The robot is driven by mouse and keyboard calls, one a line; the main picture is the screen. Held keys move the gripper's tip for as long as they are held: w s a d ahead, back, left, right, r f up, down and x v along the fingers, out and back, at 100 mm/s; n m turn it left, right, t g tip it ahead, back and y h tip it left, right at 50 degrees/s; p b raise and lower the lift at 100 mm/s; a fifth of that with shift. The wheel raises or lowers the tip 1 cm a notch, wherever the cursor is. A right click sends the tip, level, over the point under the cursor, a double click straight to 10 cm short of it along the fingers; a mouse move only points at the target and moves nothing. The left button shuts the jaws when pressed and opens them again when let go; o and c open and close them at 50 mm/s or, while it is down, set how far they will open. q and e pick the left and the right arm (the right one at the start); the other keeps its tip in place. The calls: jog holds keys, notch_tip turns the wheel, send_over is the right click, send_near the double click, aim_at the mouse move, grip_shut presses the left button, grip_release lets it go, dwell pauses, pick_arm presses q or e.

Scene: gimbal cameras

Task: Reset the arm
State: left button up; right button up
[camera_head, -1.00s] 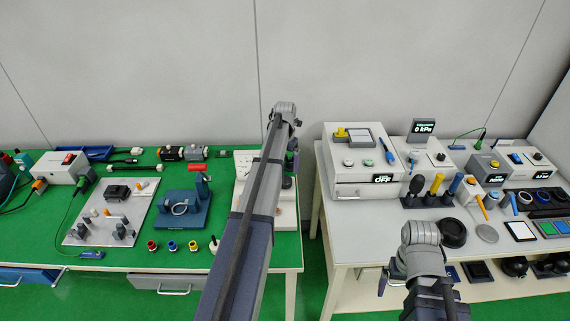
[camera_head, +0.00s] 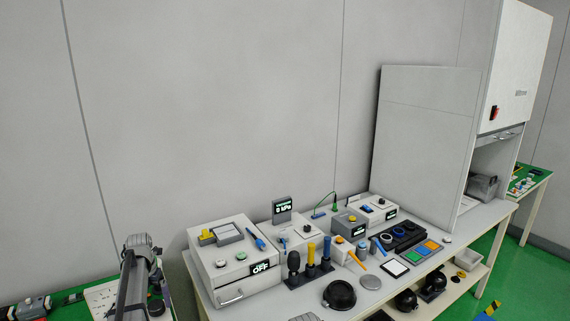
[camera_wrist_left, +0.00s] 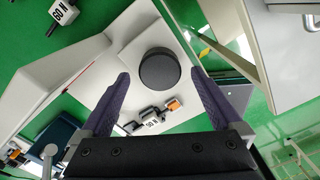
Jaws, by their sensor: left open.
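My left arm (camera_head: 137,275) rises at the lower left of the head view, over the end of the green-topped table. My left gripper (camera_wrist_left: 160,73) shows in the left wrist view with its two purple fingers spread wide. It is open and holds nothing. A dark round disc (camera_wrist_left: 159,70) on a white board (camera_wrist_left: 130,30) appears between the fingertips, with gaps on both sides. Only a small grey piece of my right arm (camera_head: 305,317) shows at the bottom edge of the head view. My right gripper is out of view.
A white bench (camera_head: 270,300) carries a box with an OFF display (camera_head: 235,262), a 0 kPa display (camera_head: 283,209), tool holders and small devices. A tall panel (camera_head: 425,140) and a white cabinet (camera_head: 515,70) stand at the right. The wall above the bench is clear.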

pick_arm(q)
notch_tip(320, 180, down, 2)
jog(key=shift+f+b, duration=0.1)
jog(key=shift+b, duration=0.5)
pick_arm(e)
notch_tip(320, 180, down, 2)
jog(key=shift+f, duration=0.1)
